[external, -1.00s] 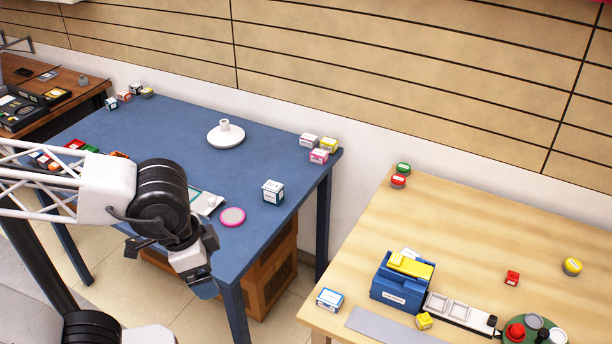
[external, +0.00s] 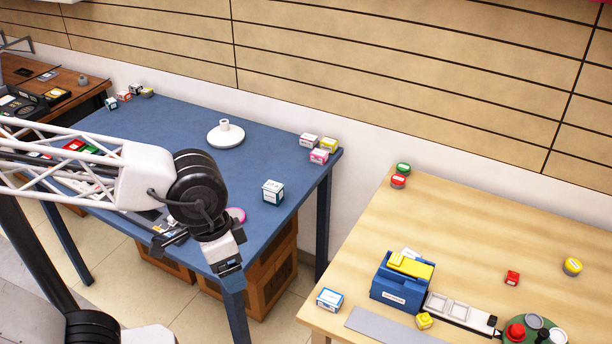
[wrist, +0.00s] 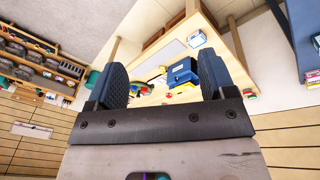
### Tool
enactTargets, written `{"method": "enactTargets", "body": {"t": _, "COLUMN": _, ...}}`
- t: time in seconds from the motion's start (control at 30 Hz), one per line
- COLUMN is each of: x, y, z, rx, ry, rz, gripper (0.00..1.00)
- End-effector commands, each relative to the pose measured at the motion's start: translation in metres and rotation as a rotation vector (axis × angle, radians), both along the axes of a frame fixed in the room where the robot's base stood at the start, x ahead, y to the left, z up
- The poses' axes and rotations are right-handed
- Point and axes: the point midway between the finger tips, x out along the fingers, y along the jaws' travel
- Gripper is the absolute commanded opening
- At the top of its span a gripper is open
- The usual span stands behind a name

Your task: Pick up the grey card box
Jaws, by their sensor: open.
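A small white box with dark grey-teal edges and printing (external: 273,192) stands on the blue table, near its right edge. It may be the grey card box, but I cannot tell for sure. My gripper (external: 200,254) is at the front edge of the blue table, to the left of and nearer than that box, and apart from it. In the wrist view my gripper (wrist: 162,82) has its two dark fingers spread with nothing between them. It faces the wooden table, and the blue table shows only at the far right.
The blue table (external: 180,130) also bears a white round stand (external: 226,135), small boxes at its back corners and a pink disc (external: 236,215) partly behind my arm. The wooden table (external: 470,240) at right holds a blue holder (external: 398,292). A floor gap separates the tables.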

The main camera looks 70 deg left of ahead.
Motion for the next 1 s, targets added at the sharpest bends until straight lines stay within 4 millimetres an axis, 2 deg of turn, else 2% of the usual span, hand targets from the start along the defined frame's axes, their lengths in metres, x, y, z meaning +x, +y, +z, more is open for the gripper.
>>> {"method": "enactTargets", "body": {"t": 0.47, "x": 0.096, "y": 0.005, "z": -0.016, "rx": -0.255, "ry": 0.166, "rz": 0.314, "gripper": 0.77}}
{"method": "enactTargets", "body": {"t": 1.0, "x": 0.212, "y": 0.034, "z": -0.058, "rx": -0.540, "ry": 0.350, "rz": 0.681, "gripper": 0.77}}
